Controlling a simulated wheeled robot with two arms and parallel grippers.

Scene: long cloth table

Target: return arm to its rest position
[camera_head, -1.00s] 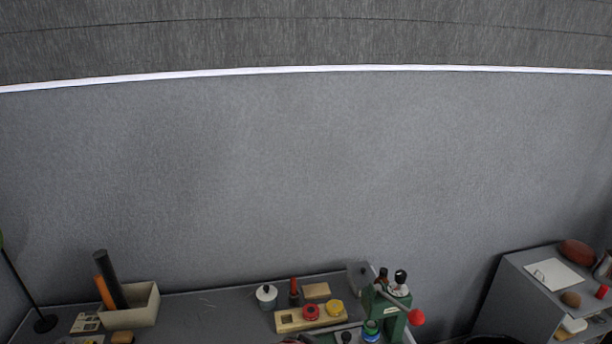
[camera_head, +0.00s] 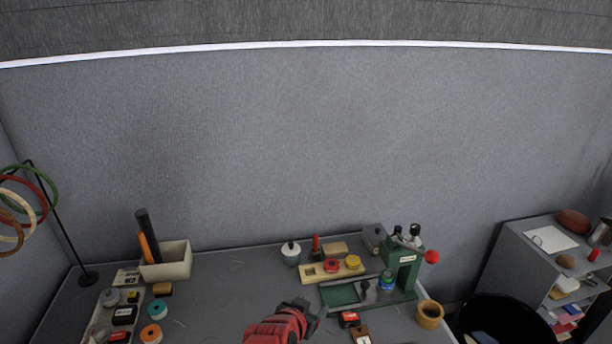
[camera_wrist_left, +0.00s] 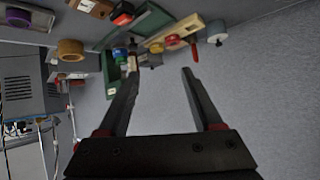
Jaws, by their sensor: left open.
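My left gripper (camera_head: 312,312) reaches in over the grey table (camera_head: 225,290) at the bottom middle of the head view, on a red and black arm. In the left wrist view its two dark fingers (camera_wrist_left: 160,78) are spread wide with nothing between them. It is in front of the green press (camera_head: 403,268) and the wooden tray (camera_head: 335,271) with red and yellow round pieces. My right gripper shows in neither view.
A pale bin (camera_head: 175,262) with dark and orange rolls stands at the back left, near a stand with coloured rings (camera_head: 40,200). A tan cup (camera_head: 429,315) sits at the right. A black round bin (camera_head: 500,318) and grey shelf (camera_head: 545,265) are beyond.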

